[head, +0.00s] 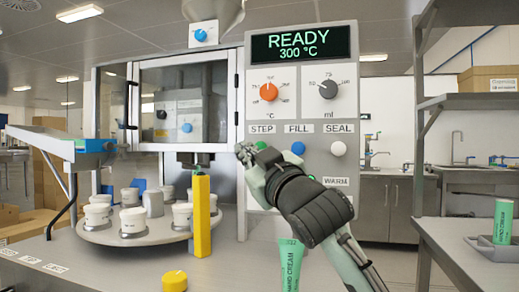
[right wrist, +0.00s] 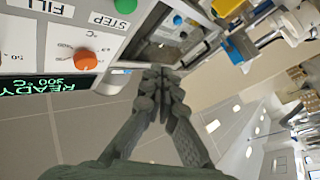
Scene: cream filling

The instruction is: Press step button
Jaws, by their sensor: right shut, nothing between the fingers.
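The step button is a round green button under the STEP label on the machine panel. In the head view only a bit of the step button (head: 261,145) shows beside my right gripper (head: 244,153). In the right wrist view the green step button (right wrist: 149,20) is clear, with the STEP label beside it. My right gripper (right wrist: 160,73) is shut and empty, its fingertips in front of the panel's left edge. In the right wrist view a gap shows between the fingertips and the button. My left gripper is not in view.
The blue FILL button (head: 298,147) and white SEAL button (head: 338,149) sit to the right. The display (head: 304,43) reads READY, 300 °C. A green tube (head: 291,264) stands in front.

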